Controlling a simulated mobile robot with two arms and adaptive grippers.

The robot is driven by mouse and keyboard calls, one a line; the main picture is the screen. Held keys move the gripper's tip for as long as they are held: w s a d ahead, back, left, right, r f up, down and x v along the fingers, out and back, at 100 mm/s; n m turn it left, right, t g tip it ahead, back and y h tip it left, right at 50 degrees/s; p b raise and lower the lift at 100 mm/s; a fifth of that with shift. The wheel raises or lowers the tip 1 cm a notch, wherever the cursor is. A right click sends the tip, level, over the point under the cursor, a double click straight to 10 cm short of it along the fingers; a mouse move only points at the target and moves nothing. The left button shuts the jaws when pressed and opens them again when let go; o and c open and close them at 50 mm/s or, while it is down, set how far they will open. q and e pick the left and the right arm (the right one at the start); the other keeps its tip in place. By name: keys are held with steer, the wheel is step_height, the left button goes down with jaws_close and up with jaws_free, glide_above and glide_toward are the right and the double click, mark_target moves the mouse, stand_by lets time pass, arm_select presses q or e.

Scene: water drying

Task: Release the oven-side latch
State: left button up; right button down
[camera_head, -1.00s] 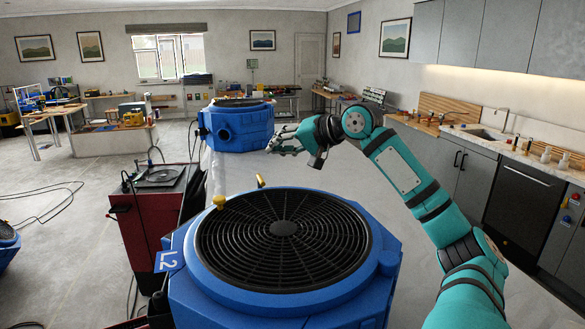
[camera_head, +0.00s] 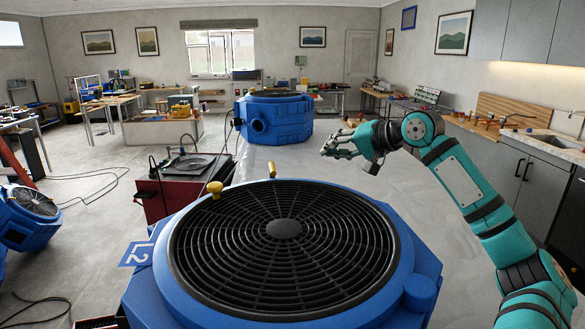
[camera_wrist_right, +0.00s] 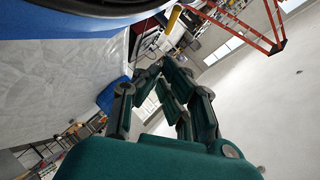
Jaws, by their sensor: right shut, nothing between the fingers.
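A blue round-grilled unit (camera_head: 150,290) marked L2 fills the front of the head view. Two yellow latches stand at its far rim: one upright in the middle (camera_head: 272,170), and a wider one to its left (camera_head: 215,188). Which one is the oven-side latch I cannot tell for sure. My right gripper (camera_head: 327,148) is in the air beyond the unit's far rim, right of the middle latch and apart from it. It is shut and empty. In the right wrist view its fingers (camera_wrist_right: 150,80) point away, with a yellow latch (camera_wrist_right: 173,18) beyond them. My left gripper is out of view.
Another blue unit (camera_head: 275,120) stands further back. A red cabinet (camera_head: 165,200) is at left behind the front unit, and another blue unit (camera_head: 30,218) lies at far left. Grey cabinets (camera_head: 520,180) line the right. Floor right of the front unit is clear.

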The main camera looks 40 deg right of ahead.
mark_target(273, 177)
steer(key=shift+a+r, duration=0.2)
steer(key=shift+a, duration=0.15)
steer(key=shift+w+a, duration=0.15)
steer(key=shift+w, duration=0.15)
steer(key=p+x, duration=0.1)
steer(key=x, duration=0.2)
steer(key=p+x, duration=0.1)
steer(key=x, duration=0.2)
steer(key=p+x, duration=0.1)
steer(key=x, duration=0.2)
steer(key=shift+w+f, duration=0.15)
steer(key=shift+f, duration=0.2)
steer(key=shift+w+a+f+p, duration=0.6)
steer(key=shift+a+p, duration=0.1)
steer(key=shift+p, duration=0.05)
steer(key=shift+w+a+f, duration=0.35)
steer(key=shift+a+f, duration=0.05)
steer(key=shift+a, duration=0.1)
